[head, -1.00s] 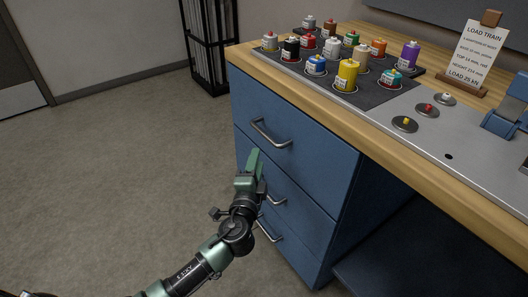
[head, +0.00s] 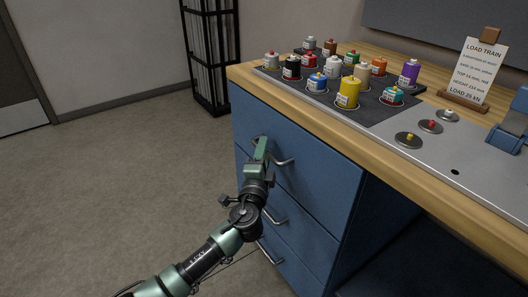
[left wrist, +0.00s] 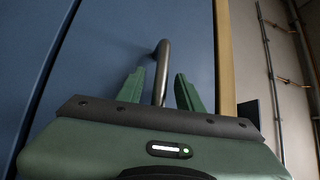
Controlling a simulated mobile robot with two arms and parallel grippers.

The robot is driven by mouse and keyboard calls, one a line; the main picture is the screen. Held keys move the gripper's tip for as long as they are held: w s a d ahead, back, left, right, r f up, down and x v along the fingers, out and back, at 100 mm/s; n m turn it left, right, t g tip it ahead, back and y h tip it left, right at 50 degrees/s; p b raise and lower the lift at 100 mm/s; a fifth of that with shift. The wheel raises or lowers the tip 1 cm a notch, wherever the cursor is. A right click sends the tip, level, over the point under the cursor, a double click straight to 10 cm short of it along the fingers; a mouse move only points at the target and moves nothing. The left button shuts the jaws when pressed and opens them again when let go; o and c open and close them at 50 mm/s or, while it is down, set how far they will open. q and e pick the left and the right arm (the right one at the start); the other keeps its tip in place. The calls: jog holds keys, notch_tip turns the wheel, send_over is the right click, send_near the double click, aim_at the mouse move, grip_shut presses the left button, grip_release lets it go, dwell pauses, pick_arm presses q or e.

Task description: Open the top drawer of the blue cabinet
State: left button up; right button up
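The blue cabinet (head: 320,197) stands under the wooden worktop, its drawers closed. The top drawer (head: 308,160) has a metal bar handle (head: 284,161). My left gripper (head: 261,146) is at this handle and covers its middle in the head view. In the left wrist view the handle (left wrist: 162,75) runs between the two green fingers (left wrist: 158,90), with a gap on each side. The left gripper is open around the handle. My right gripper is in neither view.
Lower drawers have similar handles, one at the middle drawer (head: 275,217). The worktop (head: 400,174) carries several coloured canisters, such as a yellow one (head: 347,93), and a sign (head: 476,71). A black rack (head: 210,55) stands behind. The floor at left is clear.

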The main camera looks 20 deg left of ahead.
pick_arm(q)
grip_shut()
dwell(1.4)
